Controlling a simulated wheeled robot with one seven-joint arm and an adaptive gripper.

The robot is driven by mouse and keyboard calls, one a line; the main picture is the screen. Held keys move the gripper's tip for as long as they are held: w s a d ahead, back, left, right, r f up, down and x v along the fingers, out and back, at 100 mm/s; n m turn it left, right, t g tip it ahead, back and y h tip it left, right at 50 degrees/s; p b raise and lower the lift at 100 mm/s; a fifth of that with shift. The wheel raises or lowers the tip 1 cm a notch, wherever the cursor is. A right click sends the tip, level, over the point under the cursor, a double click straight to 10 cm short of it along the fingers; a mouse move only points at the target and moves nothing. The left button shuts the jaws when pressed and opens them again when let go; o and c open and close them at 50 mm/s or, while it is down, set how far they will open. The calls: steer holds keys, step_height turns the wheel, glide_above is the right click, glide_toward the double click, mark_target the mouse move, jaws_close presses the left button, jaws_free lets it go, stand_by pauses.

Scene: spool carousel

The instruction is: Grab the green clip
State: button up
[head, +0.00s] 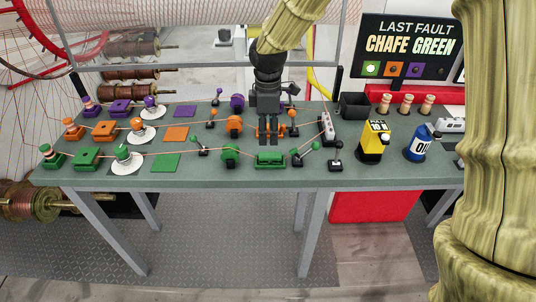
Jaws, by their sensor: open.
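Several green parts stand along the front row of the bench (225,182). A low green block (270,160) lies near the front edge, a green wheel-shaped part (230,155) is left of it, and a green-tipped lever (315,146) is right of it. None is plainly marked as the clip; I cannot tell for certain which is the green clip. My gripper (270,138) points down just behind the green block in the picture, with its fingers open and nothing seen between them. I cannot tell its height above the bench.
Orange (235,125) and purple (237,101) rows lie behind. A white strip (327,127), yellow bottle (374,140) and blue oil can (420,142) stand to the right. Thin wires run between parts. A sign (410,45) reads "LAST FAULT CHAFE GREEN". A flat green square (165,162) is left.

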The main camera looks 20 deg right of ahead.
mark_target(270, 154)
steer(key=f, duration=0.2)
steer(key=d+f, duration=0.1)
steer(key=shift+w+f, duration=0.15)
steer(key=shift+f, duration=0.25)
steer(key=shift+s+a+f+p, duration=0.15)
steer(key=shift+s+p, duration=0.2)
steer(key=shift+p, duration=0.15)
steer(key=shift+s+f+p, duration=0.2)
steer(key=shift+f+p, duration=0.1)
steer(key=shift+a+f+p, duration=0.15)
steer(key=shift+f+p, duration=0.5)
steer(key=shift+f, duration=1.45)
steer(key=c, duration=1.1)
